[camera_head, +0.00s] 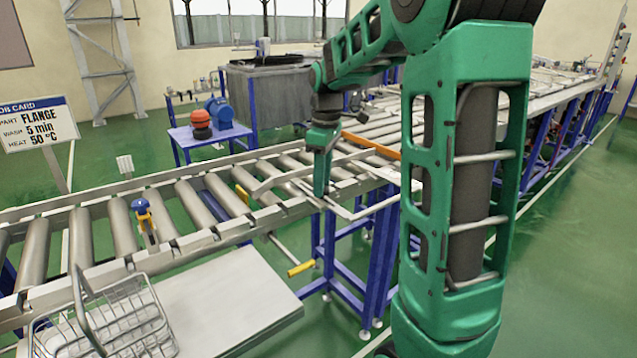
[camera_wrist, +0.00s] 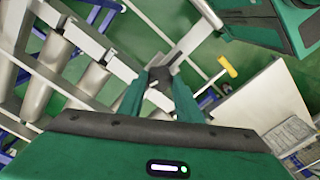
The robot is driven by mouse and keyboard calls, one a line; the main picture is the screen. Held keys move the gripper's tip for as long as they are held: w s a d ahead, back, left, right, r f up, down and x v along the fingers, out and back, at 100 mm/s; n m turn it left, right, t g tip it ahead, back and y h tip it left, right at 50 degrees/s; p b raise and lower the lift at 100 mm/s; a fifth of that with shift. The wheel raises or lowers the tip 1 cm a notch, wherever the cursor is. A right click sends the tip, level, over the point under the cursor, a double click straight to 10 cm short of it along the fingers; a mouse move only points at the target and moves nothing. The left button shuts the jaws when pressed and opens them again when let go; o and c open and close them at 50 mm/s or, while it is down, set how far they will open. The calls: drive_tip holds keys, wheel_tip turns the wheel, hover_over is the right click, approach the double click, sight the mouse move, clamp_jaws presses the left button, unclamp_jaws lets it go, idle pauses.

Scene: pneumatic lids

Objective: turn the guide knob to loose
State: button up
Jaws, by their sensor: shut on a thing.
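My gripper (camera_head: 320,190) points down at the near side rail of the roller conveyor, beside a metal guide bar (camera_head: 270,184). In the wrist view its two green fingers (camera_wrist: 159,88) are shut on a small dark knob (camera_wrist: 159,74), which I take to be the guide knob. Metal bars and a bracket surround the knob. In the head view the knob is hidden by the fingers. I cannot read any loose or tight marking on it.
A yellow handle (camera_head: 301,268) sticks out below the conveyor. A blue-topped yellow lever (camera_head: 145,215) stands on the rollers' near side. A job card sign (camera_head: 38,125) stands at far left.

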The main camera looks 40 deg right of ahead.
drive_tip(key=shift+w+r, duration=0.1)
idle(0.5)
drive_tip(key=o, duration=1)
drive_tip(key=shift+o, duration=0.2)
wheel_tip(320, 180, up, 11)
drive_tip(key=shift+d+f, duration=0.2)
drive_tip(key=shift+d, duration=0.05)
